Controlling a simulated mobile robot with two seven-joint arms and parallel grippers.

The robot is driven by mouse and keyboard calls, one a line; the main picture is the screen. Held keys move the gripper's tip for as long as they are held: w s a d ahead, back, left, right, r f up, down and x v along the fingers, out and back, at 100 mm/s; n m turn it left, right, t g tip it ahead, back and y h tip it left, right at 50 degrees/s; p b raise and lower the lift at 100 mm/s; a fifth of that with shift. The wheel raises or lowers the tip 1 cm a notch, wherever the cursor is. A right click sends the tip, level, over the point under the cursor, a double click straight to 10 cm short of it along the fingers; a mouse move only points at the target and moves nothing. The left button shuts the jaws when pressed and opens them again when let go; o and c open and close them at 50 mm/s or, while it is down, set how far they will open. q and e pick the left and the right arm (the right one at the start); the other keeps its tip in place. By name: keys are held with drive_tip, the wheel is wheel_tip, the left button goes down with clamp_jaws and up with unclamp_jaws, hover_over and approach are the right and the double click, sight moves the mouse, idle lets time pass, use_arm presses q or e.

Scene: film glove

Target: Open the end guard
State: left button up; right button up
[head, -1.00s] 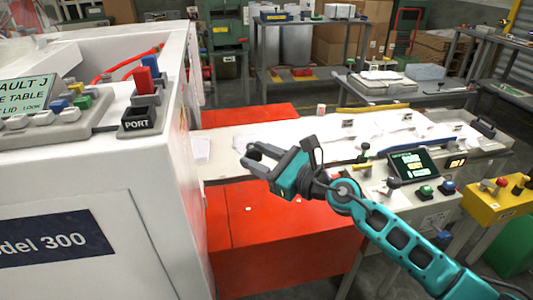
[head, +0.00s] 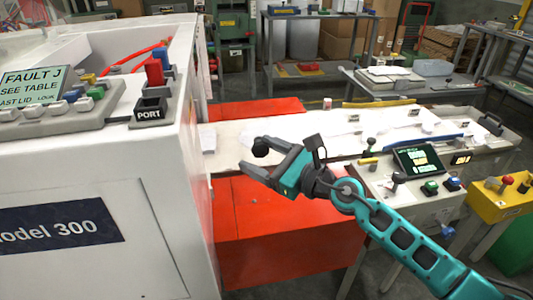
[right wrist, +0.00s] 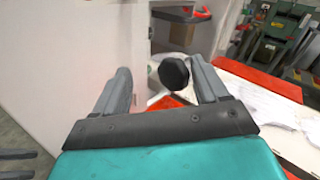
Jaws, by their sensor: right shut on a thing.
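My right gripper (head: 254,158) reaches from the lower right in the head view, above the red cabinet front. Its grey fingers are around a round black knob (head: 260,147), shut on it. In the right wrist view the black knob (right wrist: 174,74) shows between the two fingers, nearer the right one. What the knob is fixed to is hidden. No panel can be told for sure as the end guard. My left gripper is not in the head view; two grey finger-like bars (right wrist: 17,154) at the lower left of the right wrist view may be its fingers.
A white machine (head: 90,160) marked "Model 300" fills the left, with a "FAULT J" screen (head: 34,88) on top. Red panels (head: 285,220) sit below a white table (head: 225,158) holding papers. A control box (head: 415,185) and yellow box (head: 497,200) stand right.

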drive_tip(key=shift+s+a+r+g, duration=0.15)
drive_tip(key=shift+s+a+g, duration=0.15)
drive_tip(key=shift+a, duration=0.2)
drive_tip(key=b+v, duration=0.2)
drive_tip(key=v, duration=1.1)
drive_tip(key=shift+w+d+f+b, duration=0.25)
drive_tip(key=shift+d+f+b, duration=0.05)
drive_tip(key=shift+d+b, duration=0.05)
